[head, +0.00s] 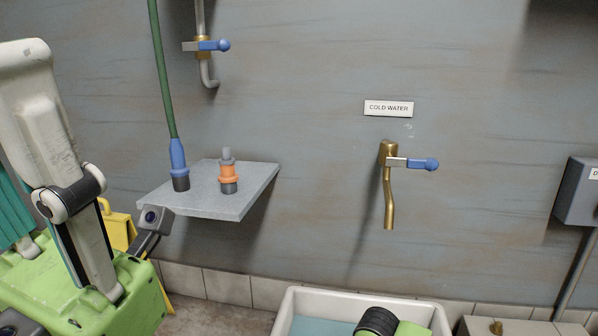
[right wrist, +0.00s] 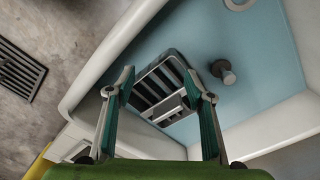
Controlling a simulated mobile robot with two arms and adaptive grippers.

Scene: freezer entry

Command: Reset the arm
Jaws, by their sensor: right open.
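My left gripper (head: 62,190) fills the left edge of the head view. It points upward, with a white finger and part of a teal pad showing; the frame cuts it off, so its opening is unclear. My right arm shows as a green and black part (head: 378,322) at the bottom, in front of the white sink (head: 290,306). In the right wrist view my right gripper (right wrist: 159,82) is open, its two teal-padded fingers apart with nothing between them. It is over the sink, which has a light blue inside.
In the sink lie a grey slotted rack (right wrist: 150,97) and a small grey knob-like piece (right wrist: 223,72). A brass tap (head: 389,190) with a blue lever is above it. A wall shelf (head: 207,200) holds a blue hose nozzle (head: 178,160) and an orange-grey fitting (head: 228,172).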

